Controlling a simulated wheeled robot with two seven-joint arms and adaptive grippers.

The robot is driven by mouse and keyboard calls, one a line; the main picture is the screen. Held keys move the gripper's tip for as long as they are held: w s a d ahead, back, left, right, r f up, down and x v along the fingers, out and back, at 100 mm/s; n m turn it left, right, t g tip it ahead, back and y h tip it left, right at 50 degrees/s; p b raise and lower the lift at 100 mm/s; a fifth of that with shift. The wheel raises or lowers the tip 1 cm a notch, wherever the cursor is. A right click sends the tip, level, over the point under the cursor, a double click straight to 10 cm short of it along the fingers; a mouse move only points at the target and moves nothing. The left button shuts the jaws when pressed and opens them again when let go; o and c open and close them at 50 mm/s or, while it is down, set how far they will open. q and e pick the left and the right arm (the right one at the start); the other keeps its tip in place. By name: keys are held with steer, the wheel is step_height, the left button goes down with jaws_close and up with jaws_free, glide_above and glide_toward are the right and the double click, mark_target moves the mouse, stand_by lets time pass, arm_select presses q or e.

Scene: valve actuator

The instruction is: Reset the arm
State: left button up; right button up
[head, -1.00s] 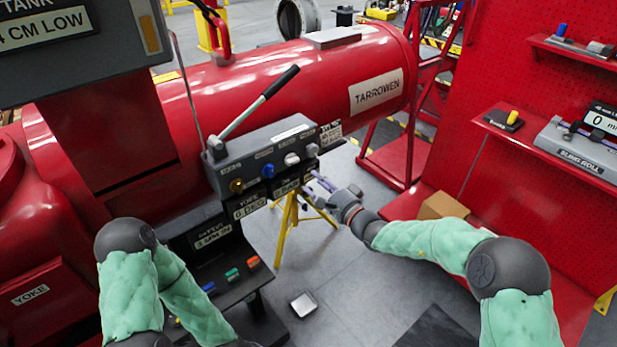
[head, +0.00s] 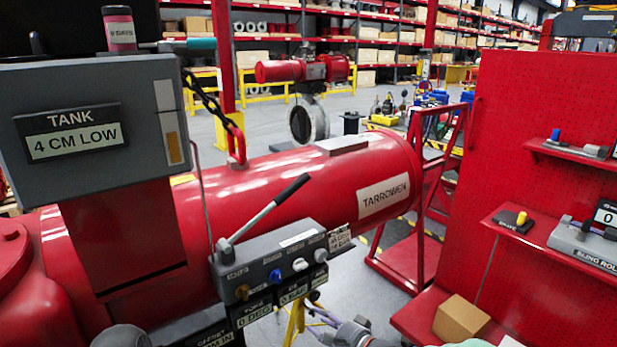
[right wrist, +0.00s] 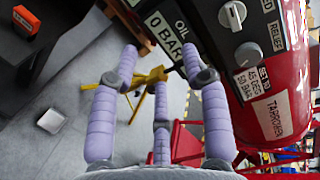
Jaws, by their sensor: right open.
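The grey control box (head: 265,262) sits on the side of the red cylinder (head: 290,178). Its long lever (head: 268,210) has a black grip and slants up to the right. Brass (head: 243,291), blue (head: 275,276), white (head: 300,264) and grey (head: 321,254) knobs line its front; plates below read YOKE 0 DEG and OIL 0 BAR. My right gripper (head: 318,311) is open and empty below the box's right end. In the right wrist view its purple fingers (right wrist: 160,60) are spread, close to the OIL plate (right wrist: 165,22). My left gripper is out of view.
A grey cabinet (head: 90,85) reading TANK 4 CM LOW stands at left. A red pegboard wall (head: 560,90) with shelves stands at right, with a cardboard box (head: 460,318) low beside it. A yellow stand (right wrist: 140,80) is beyond my right fingers.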

steer(key=s+f+n+g+h+p, duration=0.1)
steer(key=s+f+n+g+h, duration=0.15)
steer(key=s+f+g, duration=0.95)
steer(key=s+d+f+n+h+p, duration=0.1)
steer(key=s+d+f+n+h, duration=0.1)
steer(key=s+f, duration=0.5)
steer(key=s+d+f+n+t+h+p, duration=0.1)
steer(key=s+d+f+n+h, duration=0.1)
steer(key=s+f, duration=0.6)
steer(key=shift+s+d+f+n+p, duration=0.25)
steer(key=shift+s+d+n, duration=0.55)
steer(key=shift+s, duration=1.75)
